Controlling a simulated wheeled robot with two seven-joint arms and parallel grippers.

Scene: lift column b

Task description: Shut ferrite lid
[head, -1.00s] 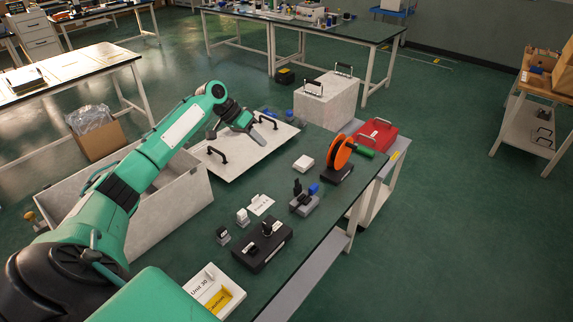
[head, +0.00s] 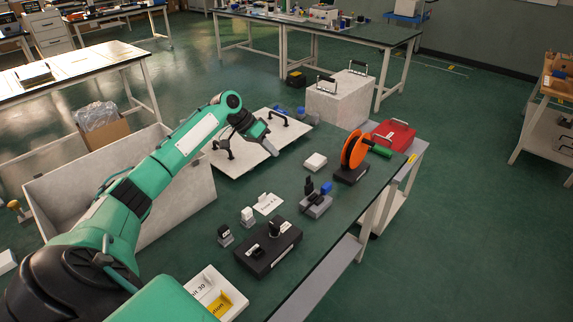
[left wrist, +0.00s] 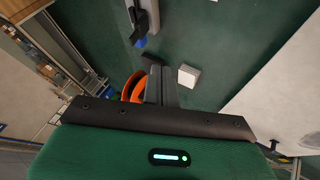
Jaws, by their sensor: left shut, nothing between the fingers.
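A pale speckled panel with two black handles, which looks like the ferrite lid (head: 240,158), lies open and nearly flat at the right side of an open box (head: 172,208) of the same pale material. The box's inside is partly hidden by my left arm. My left gripper (head: 270,149) is over the lid's right part, between its two handles, shut and empty; I cannot tell whether it touches the lid. In the left wrist view the shut fingers (left wrist: 161,84) point over the dark bench, with the pale lid (left wrist: 285,85) at the right. My right gripper is not in view.
The dark green bench (head: 330,225) holds a black switch box (head: 268,250), an orange disc (head: 354,149), a small white block (head: 315,161) and a white tray (head: 235,299). A closed pale box (head: 338,105) and a red case (head: 393,134) stand behind.

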